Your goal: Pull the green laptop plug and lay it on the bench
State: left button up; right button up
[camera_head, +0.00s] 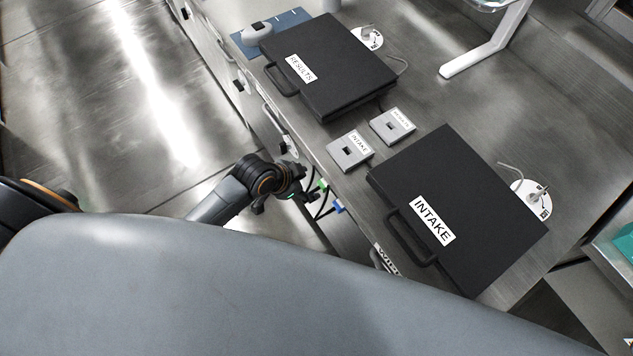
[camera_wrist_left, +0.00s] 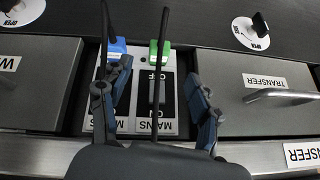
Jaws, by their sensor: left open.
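The green plug (camera_head: 322,187) sits in the front face of the bench (camera_head: 430,105), beside a blue plug (camera_head: 338,208). In the left wrist view the green plug (camera_wrist_left: 160,50) is above a MAINS switch panel (camera_wrist_left: 142,118), with a dark cable across it. The blue plug (camera_wrist_left: 117,46) is just left of it. My left gripper (camera_head: 306,192) is at the bench front, close to the green plug. In the left wrist view its open fingers (camera_wrist_left: 159,74) stand either side of the cable and switch, with nothing clamped. The right gripper is out of view.
Two closed black laptops, labelled RESULTS (camera_head: 330,65) and INTAKE (camera_head: 460,205), lie on the bench. Two small grey boxes (camera_head: 350,151) (camera_head: 393,126) sit between them. A TRANSFER drawer (camera_wrist_left: 250,95) flanks the switch panel. Bare bench top lies behind the boxes.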

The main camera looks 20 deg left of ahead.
aim_at(320, 185)
pick_arm(q)
jog(key=b+x, duration=0.1)
jog(key=x, duration=0.7)
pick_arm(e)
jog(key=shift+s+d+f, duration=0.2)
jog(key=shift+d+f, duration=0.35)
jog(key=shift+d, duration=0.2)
pick_arm(q)
jog(key=c, duration=1.3)
jog(key=shift+s+a+f+p, duration=0.1)
jog(key=shift+s+a+p, duration=0.2)
jog(key=shift+s, duration=0.1)
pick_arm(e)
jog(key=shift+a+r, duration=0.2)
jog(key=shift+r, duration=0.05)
pick_arm(q)
jog(key=shift+s+a+p, duration=0.9)
jog(key=shift+s+a, duration=0.05)
jog(key=shift+s, duration=0.25)
grip_shut()
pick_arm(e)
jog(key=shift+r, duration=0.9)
